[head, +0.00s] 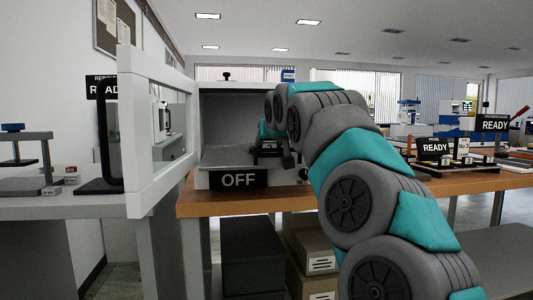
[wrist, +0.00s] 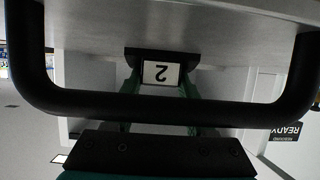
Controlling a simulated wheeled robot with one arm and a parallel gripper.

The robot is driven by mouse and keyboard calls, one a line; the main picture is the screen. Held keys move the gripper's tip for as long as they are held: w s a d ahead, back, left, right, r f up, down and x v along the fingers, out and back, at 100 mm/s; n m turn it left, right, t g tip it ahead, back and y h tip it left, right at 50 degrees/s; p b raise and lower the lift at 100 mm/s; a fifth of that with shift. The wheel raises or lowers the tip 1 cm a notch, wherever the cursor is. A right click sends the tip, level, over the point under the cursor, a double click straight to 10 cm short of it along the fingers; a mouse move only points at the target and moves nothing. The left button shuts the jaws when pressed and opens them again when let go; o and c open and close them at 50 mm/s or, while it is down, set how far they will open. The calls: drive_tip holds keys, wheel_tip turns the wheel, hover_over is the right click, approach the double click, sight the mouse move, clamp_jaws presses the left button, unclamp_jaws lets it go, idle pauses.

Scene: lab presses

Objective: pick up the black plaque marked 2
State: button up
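The plaque marked 2 (wrist: 161,73) is a dark block with a white label, shown upside down in the upper middle of the wrist view. It rests against a pale surface. My gripper (wrist: 161,88) has its two green fingers apart, one on each side of the label, pointing at the plaque. I see no finger clearly pressed on it; the fingertips are partly hidden. In the head view my gripper (head: 268,146) is inside the open press chamber, above its pale bed. The plaque cannot be made out there.
A thick black bar (wrist: 165,104) crosses the wrist view. The chamber's white framed door (head: 150,185) stands open on the left. An OFF sign (head: 238,180) is on the press front. A wooden bench (head: 260,200) carries the press, with other READY-marked equipment (head: 435,148) on the right.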

clamp_jaws()
drive_tip(key=shift+r, duration=0.15)
